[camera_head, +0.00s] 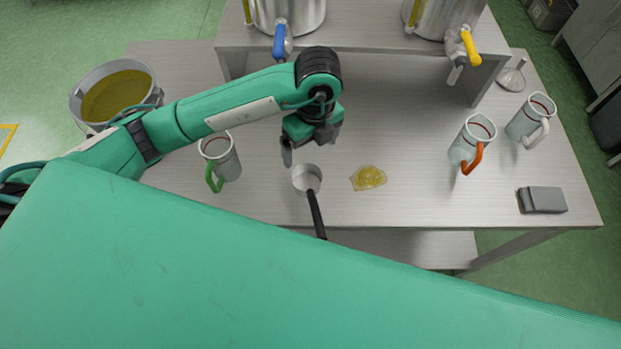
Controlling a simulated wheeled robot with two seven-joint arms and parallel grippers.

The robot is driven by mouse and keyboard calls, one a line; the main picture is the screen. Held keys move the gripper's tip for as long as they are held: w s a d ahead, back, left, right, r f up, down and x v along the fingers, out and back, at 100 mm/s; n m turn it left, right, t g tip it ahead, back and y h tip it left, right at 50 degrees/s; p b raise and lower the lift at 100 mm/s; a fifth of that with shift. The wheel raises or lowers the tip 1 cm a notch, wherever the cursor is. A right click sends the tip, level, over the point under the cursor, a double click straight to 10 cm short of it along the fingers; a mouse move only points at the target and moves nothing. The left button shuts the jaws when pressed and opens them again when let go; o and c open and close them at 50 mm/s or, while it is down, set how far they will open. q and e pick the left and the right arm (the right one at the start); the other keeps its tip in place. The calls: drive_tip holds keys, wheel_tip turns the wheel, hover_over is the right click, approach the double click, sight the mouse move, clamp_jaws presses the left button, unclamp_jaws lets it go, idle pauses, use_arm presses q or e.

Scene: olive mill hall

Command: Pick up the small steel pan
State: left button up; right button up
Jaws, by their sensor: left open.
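The small steel pan (307,179) stands on the table near its front edge, and its black handle points toward me, reaching past the edge. My left gripper (296,157) is open just behind and slightly left of the pan, above the table. One finger shows clearly; the rest of the gripper is partly hidden by its own wrist. I cannot tell whether it touches the pan. My right gripper is not in view.
A green-handled jug (222,158) stands left of the pan, and a yellow oil puddle (369,178) lies to its right. An orange-handled jug (471,142), a white-handled jug (531,118) and a grey block (542,200) are farther right. A raised shelf (375,45) with steel tanks stands behind.

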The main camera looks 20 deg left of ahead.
use_arm(q)
wheel_tip(320, 180, down, 5)
drive_tip(key=p, duration=0.4)
hover_over(309, 189)
wheel_tip(309, 189, down, 7)
drive_tip(key=shift+w+d+r, duration=0.1)
drive_tip(key=shift+w+r, duration=0.05)
drive_tip(key=shift+r, duration=0.05)
drive_tip(key=shift+f, duration=0.3)
drive_tip(key=c, duration=1.2)
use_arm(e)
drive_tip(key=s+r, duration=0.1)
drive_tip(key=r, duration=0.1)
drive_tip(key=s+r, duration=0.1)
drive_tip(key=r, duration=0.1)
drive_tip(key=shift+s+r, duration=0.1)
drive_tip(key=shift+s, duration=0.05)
use_arm(q)
drive_tip(key=shift+r, duration=0.1)
